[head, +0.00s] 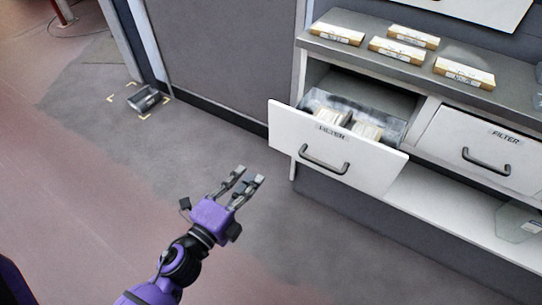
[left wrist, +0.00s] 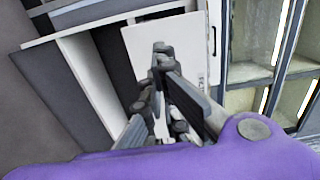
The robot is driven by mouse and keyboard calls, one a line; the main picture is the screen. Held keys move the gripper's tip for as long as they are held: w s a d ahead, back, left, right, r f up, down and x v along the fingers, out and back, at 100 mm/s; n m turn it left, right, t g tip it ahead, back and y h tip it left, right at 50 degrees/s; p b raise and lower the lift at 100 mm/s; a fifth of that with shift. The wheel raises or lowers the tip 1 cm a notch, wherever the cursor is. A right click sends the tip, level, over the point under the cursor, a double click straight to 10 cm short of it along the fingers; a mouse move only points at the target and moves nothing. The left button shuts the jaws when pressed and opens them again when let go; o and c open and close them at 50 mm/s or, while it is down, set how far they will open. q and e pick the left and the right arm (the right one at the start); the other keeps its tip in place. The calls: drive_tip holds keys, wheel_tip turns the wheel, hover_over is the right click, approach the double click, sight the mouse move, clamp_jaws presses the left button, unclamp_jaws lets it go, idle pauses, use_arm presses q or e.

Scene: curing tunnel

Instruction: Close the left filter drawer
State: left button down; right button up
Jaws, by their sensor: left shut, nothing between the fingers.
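The left filter drawer (head: 285,142) is pulled out of the cabinet in the head view. Its white front has a dark bar handle and a FILTER label, and pale filter packs (head: 335,116) lie inside. My left gripper (head: 246,177) is in front of the drawer and to its left, apart from it, with its fingers shut and empty. In the left wrist view the gripper (left wrist: 160,62) points toward a white panel (left wrist: 195,45), which may be the drawer front. My right gripper is not in view.
The right filter drawer (head: 475,150) is shut beside the open one. Several cartons (head: 464,73) lie on the grey cabinet top. A dark item (head: 146,98) lies on the floor at the left. The floor before the cabinet is clear.

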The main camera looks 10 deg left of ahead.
use_arm(q)
approach(282, 135)
drive_tip(key=p+x, duration=0.1)
drive_tip(key=x, duration=0.5)
drive_tip(key=shift+w+d, duration=0.2)
drive_tip(key=shift+w, duration=0.15)
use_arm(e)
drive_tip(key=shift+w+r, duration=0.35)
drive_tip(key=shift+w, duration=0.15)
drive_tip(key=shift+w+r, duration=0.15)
use_arm(q)
drive_tip(key=shift+w, duration=0.15)
